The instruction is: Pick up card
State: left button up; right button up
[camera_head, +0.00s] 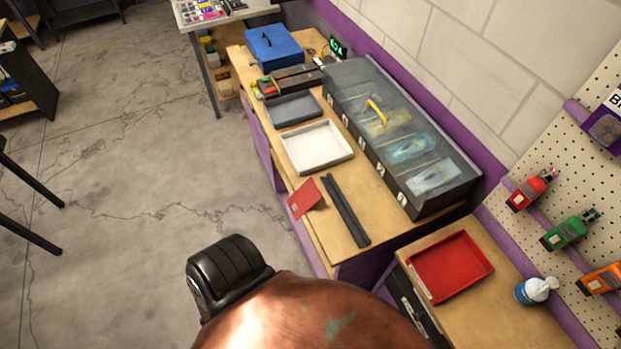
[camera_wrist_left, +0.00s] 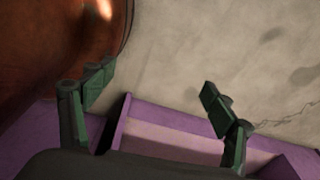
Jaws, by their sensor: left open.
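A red card (camera_head: 306,199) with a small pale mark lies at the left edge of the wooden bench in the head view. It is beside a long black slotted track (camera_head: 346,211). My left gripper (camera_wrist_left: 157,96) shows in the left wrist view with its two green-padded fingers wide apart and nothing between them. Grey floor and a purple panel edge show beyond the fingers. The card does not show in that view. In the head view my own arm fills the bottom middle and no fingertips show. My right gripper is in neither view.
A white tray (camera_head: 317,166), a grey tray (camera_head: 294,109) and a blue case (camera_head: 273,46) stand behind the card. A clear-lidded black case (camera_head: 437,142) lines the wall side. A red tray (camera_head: 451,267) and spray bottle (camera_head: 536,290) are at right.

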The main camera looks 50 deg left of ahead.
aim_at(308, 195)
jog(key=u, duration=1.8)
